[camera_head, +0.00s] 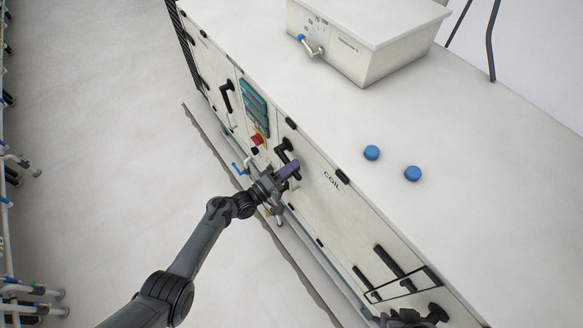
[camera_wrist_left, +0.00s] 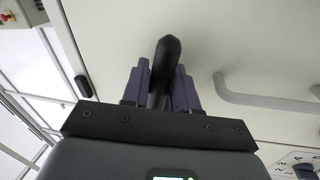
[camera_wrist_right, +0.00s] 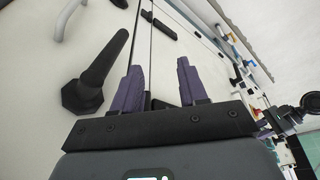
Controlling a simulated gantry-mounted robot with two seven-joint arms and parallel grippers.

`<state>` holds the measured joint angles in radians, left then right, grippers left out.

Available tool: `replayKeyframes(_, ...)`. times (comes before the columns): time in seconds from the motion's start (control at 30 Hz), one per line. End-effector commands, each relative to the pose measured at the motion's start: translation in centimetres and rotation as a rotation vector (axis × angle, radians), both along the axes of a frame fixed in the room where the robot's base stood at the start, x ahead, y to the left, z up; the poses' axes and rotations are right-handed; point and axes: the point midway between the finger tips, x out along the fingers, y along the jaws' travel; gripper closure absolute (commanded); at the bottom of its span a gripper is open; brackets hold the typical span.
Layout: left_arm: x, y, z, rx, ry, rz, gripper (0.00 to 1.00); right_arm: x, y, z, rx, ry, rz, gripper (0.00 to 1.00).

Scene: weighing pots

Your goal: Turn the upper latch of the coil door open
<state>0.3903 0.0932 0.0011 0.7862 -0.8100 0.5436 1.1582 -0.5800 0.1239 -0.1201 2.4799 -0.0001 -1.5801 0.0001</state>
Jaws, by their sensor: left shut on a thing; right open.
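The coil door is the pale front panel marked COIL (camera_head: 332,180). A black latch handle (camera_head: 284,148) sits near its left edge. My left gripper (camera_head: 290,170) is at this handle; in the left wrist view its purple fingers are on both sides of a black handle (camera_wrist_left: 167,52), shut on it. My right gripper (camera_wrist_right: 160,67) is open, with nothing between its fingers. In the right wrist view another black handle with a hexagonal base (camera_wrist_right: 98,75) lies left of the fingers, apart from them. The right gripper's fingers are not clear in the head view.
A red switch (camera_head: 258,139) and a teal display panel (camera_head: 254,108) are left of the handle. A light bar handle (camera_wrist_left: 265,97) is right of my left fingers.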

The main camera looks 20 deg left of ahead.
Motion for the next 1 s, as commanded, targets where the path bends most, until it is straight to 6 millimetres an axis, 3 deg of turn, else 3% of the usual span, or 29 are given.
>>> replayKeyframes(0.03, 0.0, -0.1, 0.2, -0.004, -0.002, -0.001, 0.67, 0.0, 0.0, 0.0, -0.002, 0.0, 0.002, 0.57)
replayKeyframes(0.13, 0.0, -0.1, 0.2, -0.003, -0.003, -0.001, 0.54, 0.0, -0.1, 0.0, -0.002, 0.0, 0.001, 0.57)
replayKeyframes(0.53, -0.5, 0.4, 0.0, -0.001, -0.001, 0.0, 0.54, 0.0, 0.0, 0.2, 0.001, 0.0, -0.001, 0.57)
replayKeyframes(1.0, -6.1, 4.9, -1.5, 0.001, 0.001, 0.0, 0.54, 0.0, 0.2, 1.7, 0.008, 0.0, -0.005, 0.57)
